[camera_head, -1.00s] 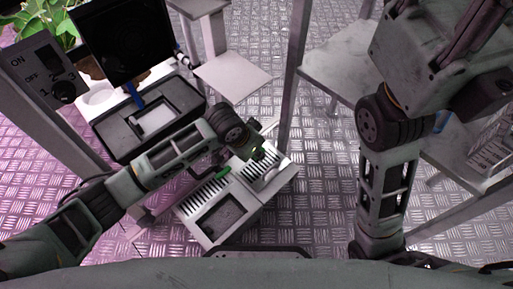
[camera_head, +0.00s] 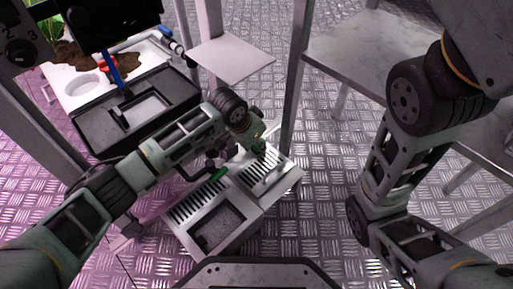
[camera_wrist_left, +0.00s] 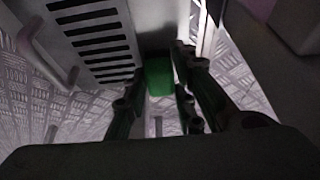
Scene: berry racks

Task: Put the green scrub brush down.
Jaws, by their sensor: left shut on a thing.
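The green scrub brush (camera_wrist_left: 158,78) shows in the left wrist view as a green block between the fingers of my left gripper (camera_wrist_left: 160,88), which is shut on it. In the head view my left gripper (camera_head: 258,149) hangs over the grey slotted rack (camera_head: 246,217), near its far side. A bright green piece (camera_head: 218,174) shows there by the end of the slots; I cannot tell whether it is part of the brush. Whether the brush touches the rack is not clear. My right arm crosses the right side, but its gripper is not in view.
The rack has a row of dark slots and a recessed window. A black tray (camera_head: 95,140) stands at upper left below a dark screen. A small white shelf (camera_head: 232,64) is behind the rack, and a grey table (camera_head: 350,45) at upper right. Patterned metal floor lies between.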

